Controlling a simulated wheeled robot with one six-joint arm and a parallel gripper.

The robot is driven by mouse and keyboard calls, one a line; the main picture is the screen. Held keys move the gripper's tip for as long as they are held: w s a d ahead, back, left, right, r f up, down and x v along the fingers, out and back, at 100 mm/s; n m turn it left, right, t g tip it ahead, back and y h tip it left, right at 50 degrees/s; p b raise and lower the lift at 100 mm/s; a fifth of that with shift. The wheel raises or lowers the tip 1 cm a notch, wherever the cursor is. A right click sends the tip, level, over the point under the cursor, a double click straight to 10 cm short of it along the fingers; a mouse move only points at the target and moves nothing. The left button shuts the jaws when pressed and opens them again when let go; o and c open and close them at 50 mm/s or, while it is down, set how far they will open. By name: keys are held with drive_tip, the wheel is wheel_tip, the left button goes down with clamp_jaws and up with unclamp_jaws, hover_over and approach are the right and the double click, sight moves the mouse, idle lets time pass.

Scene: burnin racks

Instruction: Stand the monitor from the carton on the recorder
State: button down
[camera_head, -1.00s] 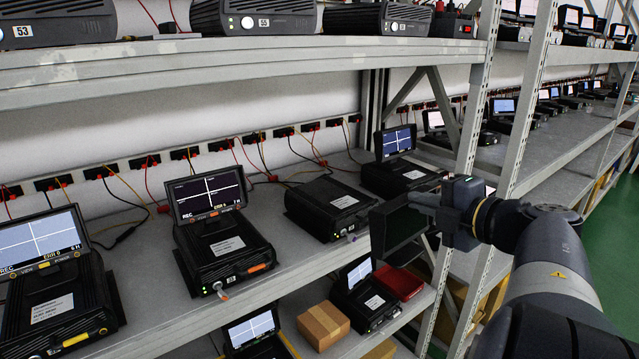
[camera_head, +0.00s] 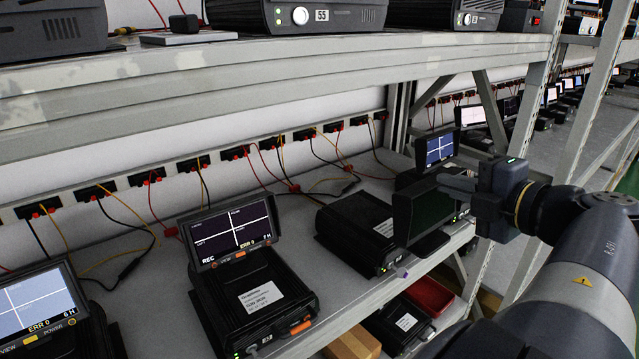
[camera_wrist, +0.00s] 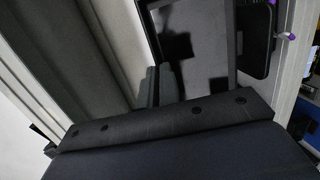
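My gripper (camera_head: 462,188) is shut on a black monitor (camera_head: 425,219) with a dark screen, held upright. In the head view the monitor is just right of the recorder (camera_head: 350,229) that has no monitor on it, and hides part of its right side. This black recorder lies on the middle shelf, with a purple knob at its front. The fingertips are mostly hidden. Whether the monitor touches the recorder I cannot tell.
A recorder with a lit monitor (camera_head: 231,231) stands to the left, and another lit monitor (camera_head: 439,148) stands behind my held one. The upper shelf (camera_head: 300,67) runs above. A brown box (camera_head: 354,344) lies on the lower shelf. Cables hang from the rear sockets.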

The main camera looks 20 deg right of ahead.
drive_tip(key=p+x, duration=0.4)
drive_tip(key=x, duration=1.4)
drive_tip(key=shift+r, duration=0.15)
drive_tip(key=shift+w, duration=0.1)
drive_tip(key=c, duration=2.1)
unclamp_jaws()
drive_tip(key=shift+f, duration=0.25)
drive_tip(key=o, duration=0.5)
drive_tip(key=shift+c, duration=0.2)
drive_tip(key=shift+r, duration=0.1)
